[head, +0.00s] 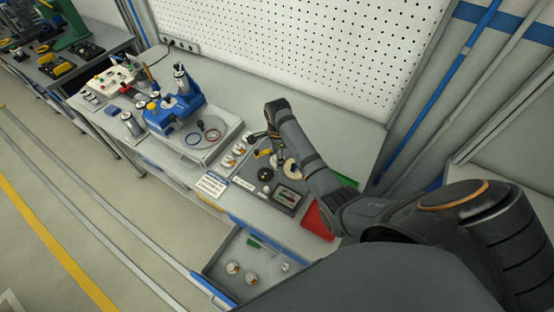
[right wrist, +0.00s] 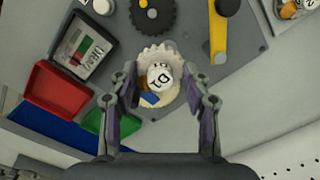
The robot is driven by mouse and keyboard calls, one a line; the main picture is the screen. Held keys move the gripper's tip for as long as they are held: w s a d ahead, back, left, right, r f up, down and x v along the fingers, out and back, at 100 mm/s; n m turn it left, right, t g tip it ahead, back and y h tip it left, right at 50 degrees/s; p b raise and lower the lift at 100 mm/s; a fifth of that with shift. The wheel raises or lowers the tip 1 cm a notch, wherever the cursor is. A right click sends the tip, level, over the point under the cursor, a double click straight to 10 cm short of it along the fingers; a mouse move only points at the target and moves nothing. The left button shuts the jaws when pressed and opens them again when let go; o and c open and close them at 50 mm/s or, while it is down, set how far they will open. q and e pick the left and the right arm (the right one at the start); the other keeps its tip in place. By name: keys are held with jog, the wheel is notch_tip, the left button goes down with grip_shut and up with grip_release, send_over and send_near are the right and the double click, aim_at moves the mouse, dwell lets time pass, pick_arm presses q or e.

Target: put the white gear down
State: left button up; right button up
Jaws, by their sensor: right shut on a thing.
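The white gear (right wrist: 146,57) lies flat at the grey panel in the right wrist view, between the two fingers of my right gripper (right wrist: 160,82). A small white cylinder with black lettering (right wrist: 160,74) shows over its middle, with orange and blue patches beside it. In the head view the gear (head: 293,170) is partly hidden by my right arm, and my right gripper (head: 276,157) is beside it. The right gripper is shut on the white gear. I cannot tell whether the gear touches the panel. My left gripper is not in view.
A dark gear (right wrist: 152,16), a yellow-handled part (right wrist: 218,35) and a display device (right wrist: 84,48) sit around the white gear. A red bin (right wrist: 72,95) and a green bin (right wrist: 114,124) are close by. An open drawer (head: 262,290) holds small parts below the bench.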

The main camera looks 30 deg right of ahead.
jog(key=shift+w+d+f, duration=0.1)
jog(key=shift+w+f, duration=0.45)
jog(key=shift+f, duration=0.05)
jog(key=shift+w+d+f, duration=0.1)
jog(key=shift+f, duration=0.3)
notch_tip(320, 180, down, 3)
jog(key=shift+r, duration=0.15)
jog(key=shift+f, duration=0.6)
jog(key=o, duration=1.1)
jog(key=shift+r, duration=0.1)
